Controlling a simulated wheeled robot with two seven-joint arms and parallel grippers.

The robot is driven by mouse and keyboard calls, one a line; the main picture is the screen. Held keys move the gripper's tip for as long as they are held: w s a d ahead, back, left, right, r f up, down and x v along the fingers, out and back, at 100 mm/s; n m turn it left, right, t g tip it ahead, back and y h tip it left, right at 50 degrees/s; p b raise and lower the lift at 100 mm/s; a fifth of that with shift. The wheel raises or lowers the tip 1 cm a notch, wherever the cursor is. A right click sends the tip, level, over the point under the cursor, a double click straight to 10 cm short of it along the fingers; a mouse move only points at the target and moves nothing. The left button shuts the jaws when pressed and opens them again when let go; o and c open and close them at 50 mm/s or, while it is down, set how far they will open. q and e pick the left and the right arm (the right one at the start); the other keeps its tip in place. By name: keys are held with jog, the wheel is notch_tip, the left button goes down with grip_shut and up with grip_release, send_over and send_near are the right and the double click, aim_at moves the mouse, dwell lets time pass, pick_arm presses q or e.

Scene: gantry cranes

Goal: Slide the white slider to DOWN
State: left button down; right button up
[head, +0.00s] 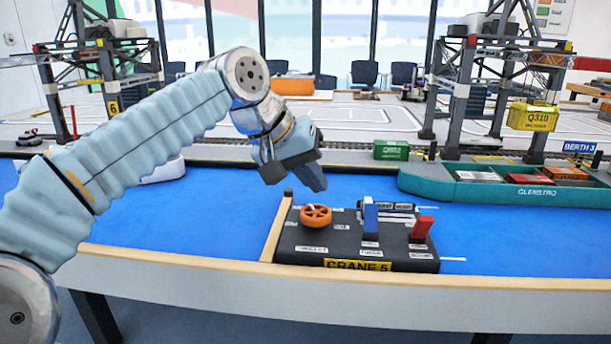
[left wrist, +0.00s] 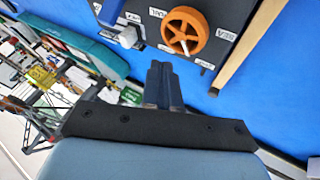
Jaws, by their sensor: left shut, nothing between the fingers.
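The black control box (head: 315,236), marked CRANE 5, sits at the table's front edge. It carries an orange wheel (head: 316,215), a blue lever (head: 370,218) and a red lever (head: 421,227). In the left wrist view a small white block (left wrist: 128,37), which looks like the white slider, sits by the blue lever, left of the orange wheel (left wrist: 185,30). I cannot make the slider out clearly in the head view. My left gripper (head: 318,184) is shut and empty above the box's far edge; its fingertips (left wrist: 163,68) show apart from the controls. My right gripper is out of view.
A wooden strip (head: 277,228) edges the box on the left. Behind it lie blue water (head: 230,205) and a teal ship (head: 500,190) at the right. Gantry cranes stand at both sides, with a green container (head: 391,150) on the quay between them.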

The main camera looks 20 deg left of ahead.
aim_at(362, 210)
pick_arm(q)
jog(key=x, duration=0.4)
jog(key=shift+f+b, duration=0.15)
jog(key=shift+b, duration=0.2)
jog(key=d, duration=0.1)
jog(key=w+d, duration=0.1)
jog(key=d, duration=0.1)
jog(key=shift+w+d+f, duration=0.1)
jog(key=shift+f, duration=0.05)
jog(key=shift+w+d, duration=0.15)
jog(key=shift+d, duration=0.3)
